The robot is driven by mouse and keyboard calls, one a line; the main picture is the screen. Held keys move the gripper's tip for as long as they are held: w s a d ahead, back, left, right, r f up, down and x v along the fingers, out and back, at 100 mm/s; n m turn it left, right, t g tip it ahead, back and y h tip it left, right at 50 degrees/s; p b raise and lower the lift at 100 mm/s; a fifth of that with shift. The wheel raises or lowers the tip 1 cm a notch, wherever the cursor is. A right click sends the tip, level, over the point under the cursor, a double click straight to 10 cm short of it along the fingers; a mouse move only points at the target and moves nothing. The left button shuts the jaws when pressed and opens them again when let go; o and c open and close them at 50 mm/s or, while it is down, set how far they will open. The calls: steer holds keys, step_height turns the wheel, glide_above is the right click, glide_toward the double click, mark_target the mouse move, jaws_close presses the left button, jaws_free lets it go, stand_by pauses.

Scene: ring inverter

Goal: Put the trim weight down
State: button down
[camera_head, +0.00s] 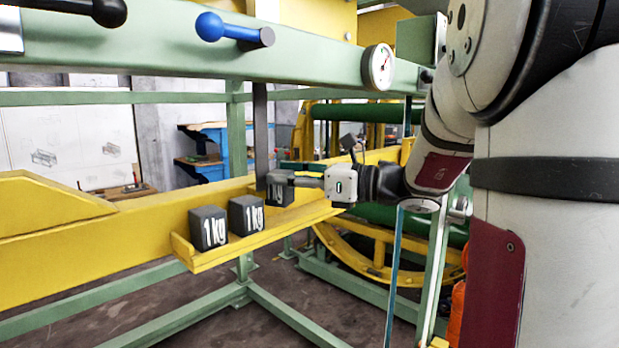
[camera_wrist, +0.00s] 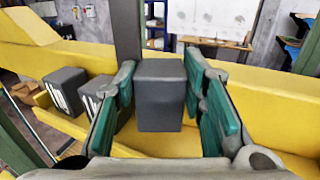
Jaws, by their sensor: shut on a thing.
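The trim weight, a dark grey block (camera_head: 279,194), is between the fingers of my gripper (camera_head: 297,181) at the far end of a yellow ledge (camera_head: 262,238). In the wrist view the weight (camera_wrist: 160,95) stands upright between the green finger pads of my gripper (camera_wrist: 161,103), which is shut on it. Its base is at or just over the ledge; I cannot tell whether it touches. In the head view the gripper partly hides its top and its right side.
Two similar "1 kg" blocks, the near one (camera_head: 208,228) and the middle one (camera_head: 246,215), stand on the same ledge to the left. A dark vertical bar (camera_head: 260,135) hangs close behind the held weight. A green beam (camera_head: 300,62) with a blue-knobbed lever (camera_head: 232,30) and a gauge (camera_head: 378,67) crosses above.

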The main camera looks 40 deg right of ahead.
mark_target(291, 195)
steer(key=shift+w+a+r, duration=0.1)
steer(key=shift+w+a, duration=0.05)
steer(key=shift+f, duration=1.75)
steer(key=shift+f, duration=0.1)
